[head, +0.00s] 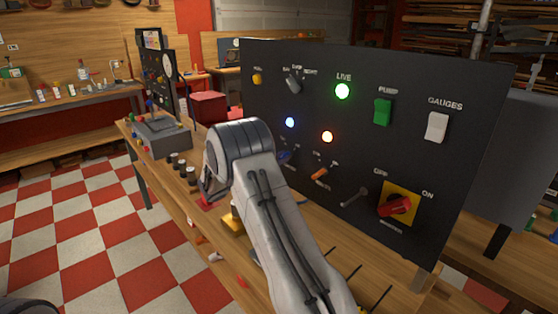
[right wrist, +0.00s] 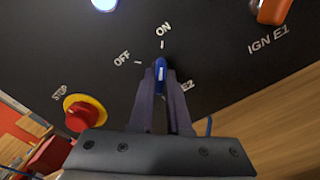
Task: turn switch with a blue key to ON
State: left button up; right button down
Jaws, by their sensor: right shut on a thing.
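The blue key (right wrist: 160,77) sits in a switch on the black panel, labelled E2, with OFF to its upper left and ON above it. Its upper end points roughly to the ON mark. My right gripper (right wrist: 161,82) is shut on the key, one dark finger on each side. In the head view the blue key (head: 285,155) shows just right of my right arm, which hides most of the gripper. A blue lamp (head: 290,122) glows above the switch. My left gripper is not in view.
A red stop button (right wrist: 82,115) with a yellow collar is left of the blue key. A red rotary switch (head: 395,206), a green PUMP switch (head: 382,112) and white GAUGES switch (head: 437,127) are farther right.

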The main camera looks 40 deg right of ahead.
jog(key=c, duration=0.9)
grip_release()
jog(key=shift+a, duration=0.15)
jog(key=shift+s+a+b, duration=0.2)
jog(key=shift+a+b, duration=0.3)
jog(key=shift+a, duration=2.05)
jog(key=shift+s+a+b, duration=0.2)
jog(key=shift+a+b, duration=0.3)
jog(key=shift+a, duration=2.05)
